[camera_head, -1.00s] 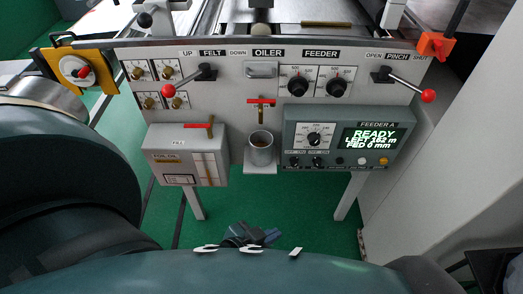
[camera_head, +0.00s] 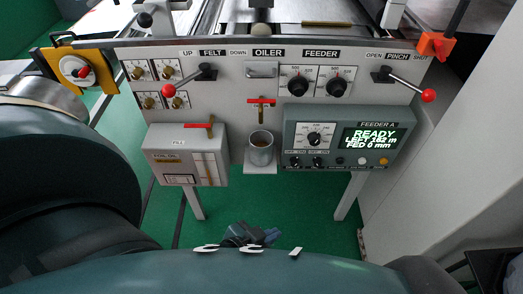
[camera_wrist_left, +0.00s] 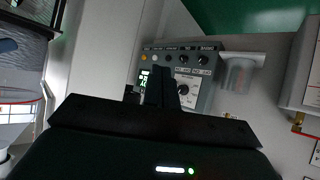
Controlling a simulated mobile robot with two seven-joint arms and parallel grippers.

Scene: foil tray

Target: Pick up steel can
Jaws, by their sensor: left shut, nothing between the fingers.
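The steel can (camera_head: 261,152) is a small grey open-topped cup with brown contents. It stands upright on a small pale shelf (camera_head: 260,169) on the machine's front, under a red-handled tap (camera_head: 261,102). My right gripper is not seen.
A grey foil-oil box (camera_head: 178,156) with a red tap is left of the can. The Feeder A control box (camera_head: 338,139) is close on its right. Red-knobbed levers (camera_head: 187,81) (camera_head: 408,84) stick out above. Green floor (camera_head: 285,205) is clear below the shelf.

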